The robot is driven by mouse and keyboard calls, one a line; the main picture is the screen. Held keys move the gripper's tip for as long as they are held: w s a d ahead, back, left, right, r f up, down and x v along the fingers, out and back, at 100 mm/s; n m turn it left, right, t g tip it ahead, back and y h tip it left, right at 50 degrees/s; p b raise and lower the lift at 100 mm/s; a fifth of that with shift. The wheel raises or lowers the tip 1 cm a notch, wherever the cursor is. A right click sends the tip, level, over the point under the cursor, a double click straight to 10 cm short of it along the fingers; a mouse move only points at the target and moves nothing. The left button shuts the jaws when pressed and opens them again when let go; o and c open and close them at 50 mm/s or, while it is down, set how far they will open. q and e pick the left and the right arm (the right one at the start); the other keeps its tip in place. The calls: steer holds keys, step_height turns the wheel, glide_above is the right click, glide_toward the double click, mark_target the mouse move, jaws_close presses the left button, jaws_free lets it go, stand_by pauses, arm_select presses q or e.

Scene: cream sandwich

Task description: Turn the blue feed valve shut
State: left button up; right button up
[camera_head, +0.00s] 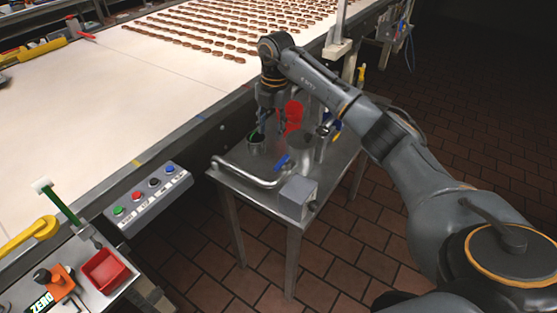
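A blue lever handle (282,161), which looks like the feed valve, sits above a bent silver pipe (240,177) on the small metal table. My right gripper (268,130) points down over the back left of this table, above and a little to the left of the blue handle. It appears apart from the handle, near a dark round cup (257,146). Its fingers are dark and small here, so I cannot tell whether they are open or shut. My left gripper is not in view.
A red container (293,117) stands behind my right gripper. A grey box (298,197) sits at the table's front corner. A conveyor (120,90) with rows of brown biscuits runs along the left. A button panel (147,200) and a red tray (104,270) are at the lower left.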

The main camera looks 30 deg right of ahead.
mark_target(278, 166)
steer(key=shift+m+h, duration=0.3)
steer(key=f+p, duration=0.1)
steer(key=f, duration=0.2)
steer(key=d+f+p, duration=0.1)
steer(key=f, duration=0.3)
steer(key=f+p, duration=0.1)
steer(key=f, duration=0.3)
steer(key=shift+s+d+f+p, duration=0.2)
steer(key=shift+s+d+p, duration=0.1)
steer(key=shift+s+d, duration=0.1)
steer(key=shift+f, duration=0.8)
steer(key=shift+c, duration=0.4)
jaws_close()
